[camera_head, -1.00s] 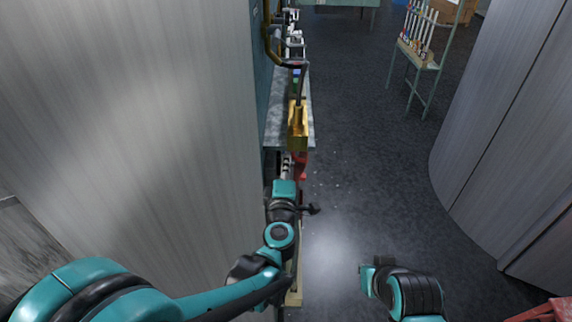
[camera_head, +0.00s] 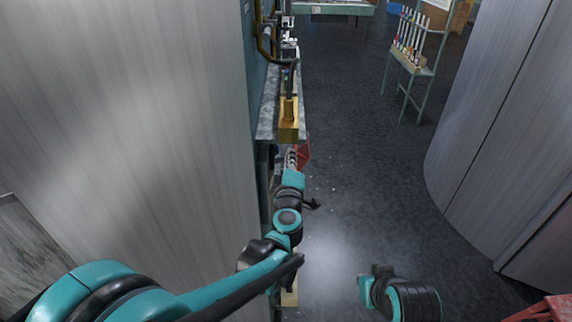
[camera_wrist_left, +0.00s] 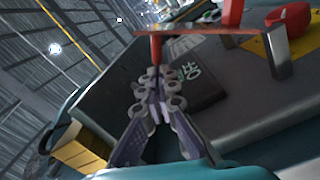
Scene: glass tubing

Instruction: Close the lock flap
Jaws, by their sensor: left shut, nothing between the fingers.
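A red flap-like plate (camera_wrist_left: 205,42), which I take to be the lock flap, crosses the top of the left wrist view. It also shows in the head view (camera_head: 304,155), just right of my left gripper (camera_head: 292,158). In the wrist view the fingers of my left gripper (camera_wrist_left: 154,76) are together and empty. Their tips are just below the plate's left part and a red upright piece; I cannot tell whether they touch. A red knob (camera_wrist_left: 290,18) and a metal bracket (camera_wrist_left: 279,58) are at the upper right. My right arm shows at the lower right, but not its gripper.
A yellow block (camera_head: 288,128) sits on the narrow bench (camera_head: 267,125) ahead. A large grey panel (camera_head: 130,120) stands close on the left and a curved cabinet (camera_head: 500,150) on the right. The floor between is clear.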

